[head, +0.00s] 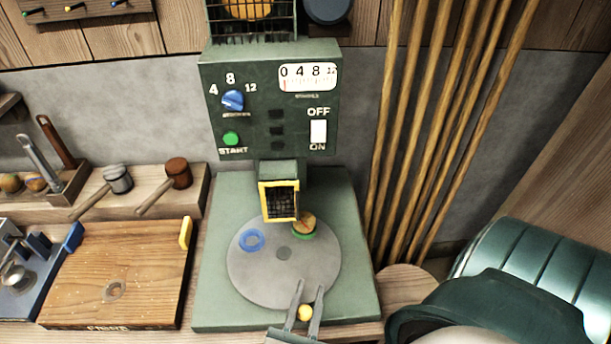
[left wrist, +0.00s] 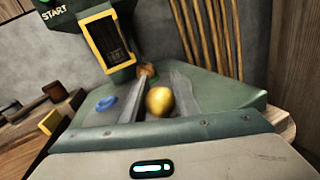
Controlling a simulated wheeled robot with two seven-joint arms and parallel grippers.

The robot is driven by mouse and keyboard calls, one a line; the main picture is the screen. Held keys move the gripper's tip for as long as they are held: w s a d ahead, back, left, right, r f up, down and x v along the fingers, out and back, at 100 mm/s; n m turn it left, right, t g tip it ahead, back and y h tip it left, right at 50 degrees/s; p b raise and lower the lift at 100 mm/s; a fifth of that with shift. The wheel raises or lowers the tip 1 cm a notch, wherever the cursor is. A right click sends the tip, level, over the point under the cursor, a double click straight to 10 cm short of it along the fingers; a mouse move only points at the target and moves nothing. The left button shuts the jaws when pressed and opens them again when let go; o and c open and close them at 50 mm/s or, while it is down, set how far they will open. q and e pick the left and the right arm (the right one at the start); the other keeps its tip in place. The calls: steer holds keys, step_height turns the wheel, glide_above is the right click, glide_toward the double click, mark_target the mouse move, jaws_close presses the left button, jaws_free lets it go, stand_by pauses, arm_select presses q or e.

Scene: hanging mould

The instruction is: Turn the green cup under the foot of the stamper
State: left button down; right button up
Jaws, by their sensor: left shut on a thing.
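The green stamper (head: 268,110) stands at the back, with a yellow-framed mesh guard (head: 264,203) low at its front. The foot is not clearly seen. A round grey turntable (head: 262,283) lies below it. The green cup (head: 302,236), with something brown in it, stands on the turntable's back right, just right of the guard. A blue ring-like cup (head: 252,240) is on its back left. My left gripper (head: 309,288) is at the front edge, its fingers around a gold ball-shaped knob (head: 306,313). The knob also shows in the left wrist view (left wrist: 160,101). My right gripper is out of view.
A wooden board (head: 120,275) and mallets (head: 118,178) lie to the left. Wooden poles (head: 435,130) stand to the right of the stamper. A dark green ribbed, rounded thing (head: 530,285) fills the lower right. The turntable's middle is clear around its hub.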

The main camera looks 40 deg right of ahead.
arm_select(q)
steer(key=c, duration=1.4)
jaws_free()
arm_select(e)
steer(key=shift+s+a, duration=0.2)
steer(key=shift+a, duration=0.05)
arm_select(q)
steer(key=shift+s+a, duration=0.1)
steer(key=shift+a, duration=0.05)
steer(key=shift+s+a, duration=0.35)
steer(key=shift+a, duration=0.15)
steer(key=shift+b+v, duration=2.15)
steer(key=shift+v, duration=5.85)
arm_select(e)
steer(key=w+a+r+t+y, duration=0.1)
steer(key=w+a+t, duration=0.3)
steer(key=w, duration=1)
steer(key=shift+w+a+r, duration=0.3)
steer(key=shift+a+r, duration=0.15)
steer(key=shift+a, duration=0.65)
